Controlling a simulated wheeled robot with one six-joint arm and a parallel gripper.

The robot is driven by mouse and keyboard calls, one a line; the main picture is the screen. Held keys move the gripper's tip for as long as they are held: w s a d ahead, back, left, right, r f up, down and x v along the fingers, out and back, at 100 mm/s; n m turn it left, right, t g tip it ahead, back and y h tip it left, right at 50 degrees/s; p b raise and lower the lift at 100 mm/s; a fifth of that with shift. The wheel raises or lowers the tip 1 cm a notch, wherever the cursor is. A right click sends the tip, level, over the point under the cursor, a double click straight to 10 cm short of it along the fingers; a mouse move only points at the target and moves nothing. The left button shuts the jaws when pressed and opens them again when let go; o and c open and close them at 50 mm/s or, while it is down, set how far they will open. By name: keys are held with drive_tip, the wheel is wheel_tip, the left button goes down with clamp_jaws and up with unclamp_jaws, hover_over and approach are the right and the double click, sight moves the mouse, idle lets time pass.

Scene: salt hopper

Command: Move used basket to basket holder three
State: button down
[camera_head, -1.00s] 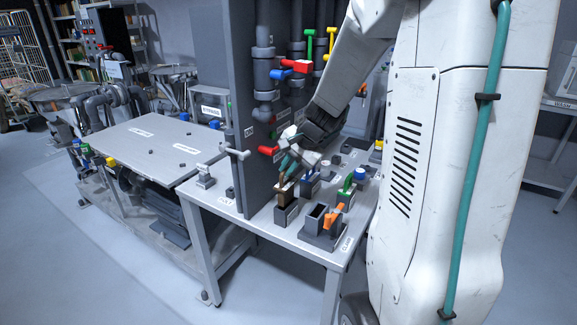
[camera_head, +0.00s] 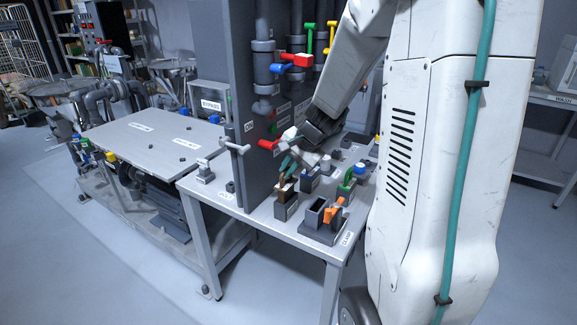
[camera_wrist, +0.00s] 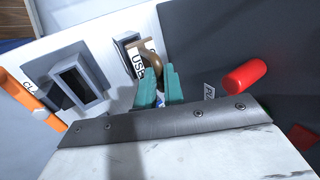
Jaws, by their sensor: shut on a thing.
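A brown basket (camera_head: 283,186) with a curved handle is at a dark holder (camera_head: 287,207) on the metal table. In the wrist view its brown handle (camera_wrist: 149,50) shows just beyond my teal fingertips, by a label reading "USED". My gripper (camera_head: 287,169) is shut on the basket from above; its fingers (camera_wrist: 159,86) hide part of it. I cannot tell how deep the basket sits in the holder. A grey holder (camera_head: 316,212) with an empty dark opening stands just right; it also shows in the wrist view (camera_wrist: 76,82). I cannot read which holder is number three.
An orange handle (camera_head: 334,213) is beside the empty holder. A dark upright panel (camera_head: 240,140) with a red handle (camera_wrist: 245,75) rises close to my gripper.

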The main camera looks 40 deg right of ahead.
sight(286, 184)
drive_tip(key=shift+f, duration=2.2)
drive_tip(key=c, duration=0.9)
unclamp_jaws()
drive_tip(key=shift+c, duration=0.2)
drive_tip(key=v, duration=0.6)
idle(0.5)
drive_tip(key=v, duration=0.8)
drive_tip(key=shift+f, duration=0.1)
drive_tip(key=shift+c, duration=0.4)
idle(0.6)
